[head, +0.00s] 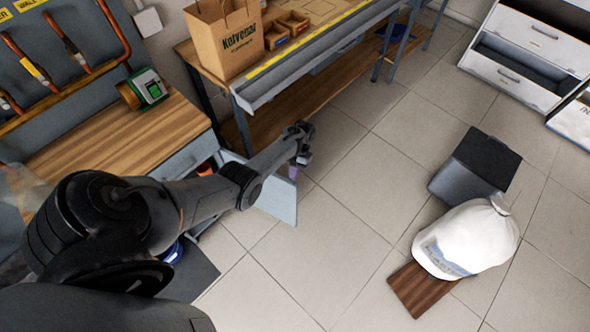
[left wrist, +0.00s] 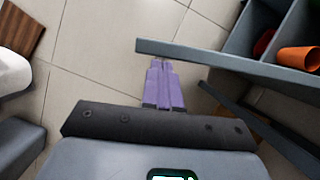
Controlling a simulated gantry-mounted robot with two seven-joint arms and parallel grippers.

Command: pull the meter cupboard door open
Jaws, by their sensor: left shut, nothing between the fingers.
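The meter cupboard door (head: 275,200) is a pale blue-grey panel. It stands swung out from the cupboard under the wooden counter at the left, and my left arm hides part of it. In the left wrist view its grey edge (left wrist: 215,58) runs across just beyond my fingertips. My left gripper (head: 304,158) is by the door's outer end; its purple fingers (left wrist: 163,85) are shut with nothing between them. I cannot tell whether they touch the door. The open cupboard interior (left wrist: 283,32) shows grey compartments. My right gripper is not in view.
An orange cup-shaped item (left wrist: 298,60) sits inside the cupboard. A workbench (head: 262,90) with a paper bag (head: 222,45) stands behind. A white sack (head: 465,238), a dark box (head: 475,165) and a brown board (head: 420,290) are at the right. Tiled floor (head: 330,235) between is clear.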

